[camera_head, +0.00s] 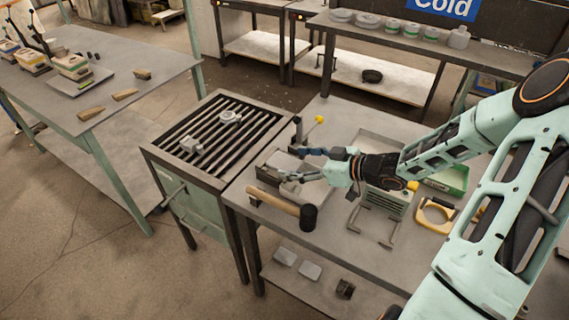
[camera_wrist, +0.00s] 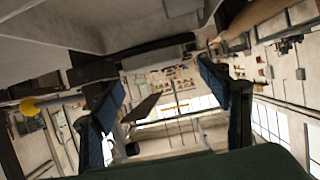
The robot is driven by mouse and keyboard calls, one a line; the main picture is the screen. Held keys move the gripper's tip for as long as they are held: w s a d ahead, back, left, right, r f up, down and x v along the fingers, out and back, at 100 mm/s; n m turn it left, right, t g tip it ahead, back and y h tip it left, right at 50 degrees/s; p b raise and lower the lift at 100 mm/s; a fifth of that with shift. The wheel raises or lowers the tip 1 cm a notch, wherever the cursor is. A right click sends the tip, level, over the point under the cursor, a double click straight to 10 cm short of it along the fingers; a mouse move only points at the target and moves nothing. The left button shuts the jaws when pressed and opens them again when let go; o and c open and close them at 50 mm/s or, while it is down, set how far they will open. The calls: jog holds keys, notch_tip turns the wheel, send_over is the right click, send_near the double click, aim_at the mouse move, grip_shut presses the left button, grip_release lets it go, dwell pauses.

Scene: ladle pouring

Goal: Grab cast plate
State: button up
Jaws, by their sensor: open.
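My gripper (camera_head: 291,164) is open over the work table, its fingers pointing left. In the wrist view its two blue-padded fingers (camera_wrist: 162,92) stand wide apart. A grey metal block or mould (camera_head: 270,180) lies at the table's left edge, close to the fingertips. The fingers partly hide it, and I cannot tell whether they touch it. No cast plate can be made out clearly. Two grey metal castings lie on the slatted grate table: a blocky one (camera_head: 190,145) and a round one (camera_head: 230,117). Both are apart from the gripper.
A mallet (camera_head: 290,209) with a wooden handle lies in front of the gripper. A yellow-knobbed lever (camera_head: 319,119) stands behind it. A green tray (camera_head: 449,178) and a yellow-handled tool (camera_head: 436,214) lie to the right. The grate table (camera_head: 262,102) has much bare surface.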

aim_at(279, 160)
jog(key=shift+x, duration=1.95)
jog(key=shift+w, duration=0.1)
jog(key=shift+c, duration=0.5)
jog(key=c, duration=1.4)
jog(key=shift+r, duration=0.1)
